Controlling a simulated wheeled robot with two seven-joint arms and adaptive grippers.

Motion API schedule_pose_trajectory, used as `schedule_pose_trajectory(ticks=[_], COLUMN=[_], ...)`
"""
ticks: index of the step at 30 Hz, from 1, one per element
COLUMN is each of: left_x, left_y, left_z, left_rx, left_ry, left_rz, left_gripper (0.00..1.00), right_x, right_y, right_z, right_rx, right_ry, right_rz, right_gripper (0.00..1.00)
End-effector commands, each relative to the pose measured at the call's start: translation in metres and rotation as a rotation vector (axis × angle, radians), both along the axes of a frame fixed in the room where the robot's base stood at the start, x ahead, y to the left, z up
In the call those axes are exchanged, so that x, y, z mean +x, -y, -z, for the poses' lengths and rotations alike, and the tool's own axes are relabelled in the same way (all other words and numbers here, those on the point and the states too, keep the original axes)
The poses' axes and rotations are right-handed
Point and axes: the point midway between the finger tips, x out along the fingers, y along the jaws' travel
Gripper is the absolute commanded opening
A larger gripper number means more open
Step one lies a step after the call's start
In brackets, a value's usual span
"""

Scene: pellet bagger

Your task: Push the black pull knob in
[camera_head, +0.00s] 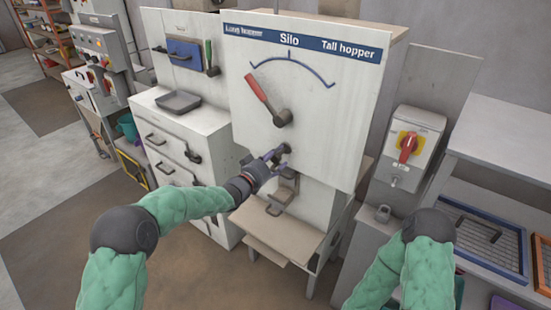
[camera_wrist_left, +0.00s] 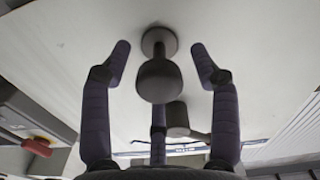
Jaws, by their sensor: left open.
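The black pull knob (camera_head: 287,149) sticks out of the white Silo panel (camera_head: 320,150), below and near the pivot of the red-handled lever (camera_head: 264,95). My left gripper (camera_head: 274,161) is right at the knob, partly covering it. In the left wrist view the knob (camera_wrist_left: 158,82) shows as a dark rounded head on a short stem with a round base on the panel. The open left fingers (camera_wrist_left: 160,62) stand on both sides of it, with visible gaps at the sides. My right gripper is out of view.
A grey box with a red rotary switch (camera_head: 408,147) stands to the right of the panel. A wooden shelf (camera_head: 272,236) juts out below. A drawer cabinet (camera_head: 185,125) is on the left, and a bench with blue-framed trays (camera_head: 485,235) is on the right.

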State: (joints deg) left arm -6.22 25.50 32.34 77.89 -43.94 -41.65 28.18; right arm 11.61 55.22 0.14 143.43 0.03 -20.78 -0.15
Motion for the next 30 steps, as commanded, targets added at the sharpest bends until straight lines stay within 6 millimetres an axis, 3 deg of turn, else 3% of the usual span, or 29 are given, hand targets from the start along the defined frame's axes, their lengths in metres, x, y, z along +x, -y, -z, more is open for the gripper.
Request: schedule_pose_trajectory(ticks=[3,4,10,30], left_x=[0.0,0.0,0.0,0.022], left_y=[0.0,0.0,0.0,0.015], left_z=[0.0,0.0,0.0,-0.003], left_rx=[0.0,0.0,0.0,-0.001], left_ry=[0.0,0.0,0.0,0.004], left_rz=[0.0,0.0,0.0,-0.001], left_gripper=[0.61,0.56,0.0,0.0], right_x=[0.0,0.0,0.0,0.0], right_y=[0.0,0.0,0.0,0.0], right_z=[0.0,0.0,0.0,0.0], right_rx=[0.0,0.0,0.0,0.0], right_ry=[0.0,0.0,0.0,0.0], right_rz=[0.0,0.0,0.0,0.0], right_gripper=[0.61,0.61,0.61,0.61])
